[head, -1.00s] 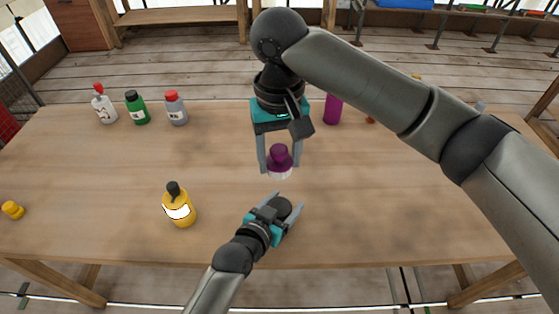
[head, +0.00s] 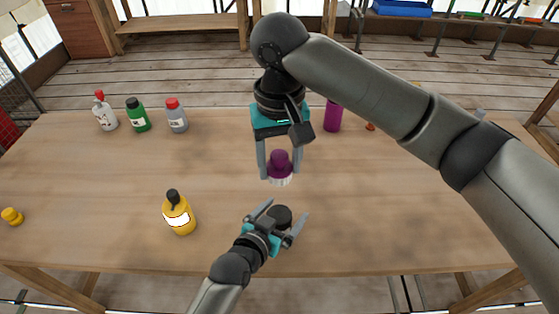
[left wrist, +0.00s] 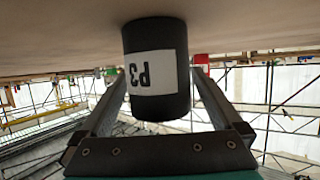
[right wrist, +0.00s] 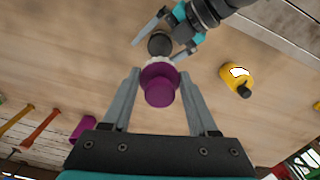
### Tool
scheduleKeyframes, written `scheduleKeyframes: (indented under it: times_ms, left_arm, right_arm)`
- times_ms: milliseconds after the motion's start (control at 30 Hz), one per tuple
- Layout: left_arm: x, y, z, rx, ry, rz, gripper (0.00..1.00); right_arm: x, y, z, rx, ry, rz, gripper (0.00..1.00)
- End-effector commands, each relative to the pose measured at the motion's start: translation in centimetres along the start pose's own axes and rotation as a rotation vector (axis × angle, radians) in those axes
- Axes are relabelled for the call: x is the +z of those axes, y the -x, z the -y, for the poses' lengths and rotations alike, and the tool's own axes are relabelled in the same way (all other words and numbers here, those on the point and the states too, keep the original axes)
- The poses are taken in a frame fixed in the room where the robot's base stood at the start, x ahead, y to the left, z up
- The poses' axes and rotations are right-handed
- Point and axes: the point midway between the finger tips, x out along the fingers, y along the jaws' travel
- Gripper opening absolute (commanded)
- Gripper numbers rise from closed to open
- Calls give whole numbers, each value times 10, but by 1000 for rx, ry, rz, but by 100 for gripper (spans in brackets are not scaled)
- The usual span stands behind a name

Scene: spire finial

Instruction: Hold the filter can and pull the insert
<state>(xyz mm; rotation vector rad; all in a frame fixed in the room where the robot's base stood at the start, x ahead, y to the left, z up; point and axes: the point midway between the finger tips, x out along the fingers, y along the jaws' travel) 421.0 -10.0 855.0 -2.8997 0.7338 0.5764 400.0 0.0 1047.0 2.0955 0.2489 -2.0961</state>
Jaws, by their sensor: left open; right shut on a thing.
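The insert (head: 279,166) has a purple knob and a white pleated lower part. My right gripper (head: 280,176) is shut on it and holds it upright above the table, clear of the can. The insert also shows between the fingers in the right wrist view (right wrist: 160,88). The filter can (head: 281,217) is a dark cylinder standing on the table near the front edge. Its white label reads P3 in the left wrist view (left wrist: 153,72). My left gripper (head: 289,207) is open, with its fingers on either side of the can and gaps beside it.
A yellow bottle (head: 179,216) stands left of the can, and a yellow cap (head: 12,216) lies at the left edge. White (head: 105,115), green (head: 138,118) and grey (head: 176,118) bottles stand at the back left. A purple cylinder (head: 333,117) stands at the back. The right front table is clear.

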Motion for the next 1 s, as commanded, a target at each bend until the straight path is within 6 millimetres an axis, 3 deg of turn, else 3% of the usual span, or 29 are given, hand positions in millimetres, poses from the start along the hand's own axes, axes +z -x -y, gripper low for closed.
scheduleKeyframes:
  times_ms: [600,800,1000]
  left_arm:
    - [1,92,0,0,-2,3,100]
    - [0,110,0,0,-2,2,100]
    - [0,114,0,0,-1,2,100]
  right_arm:
    - [0,0,0,0,0,0,7]
    - [0,0,0,0,0,0,7]
    - [0,0,0,0,0,0,7]
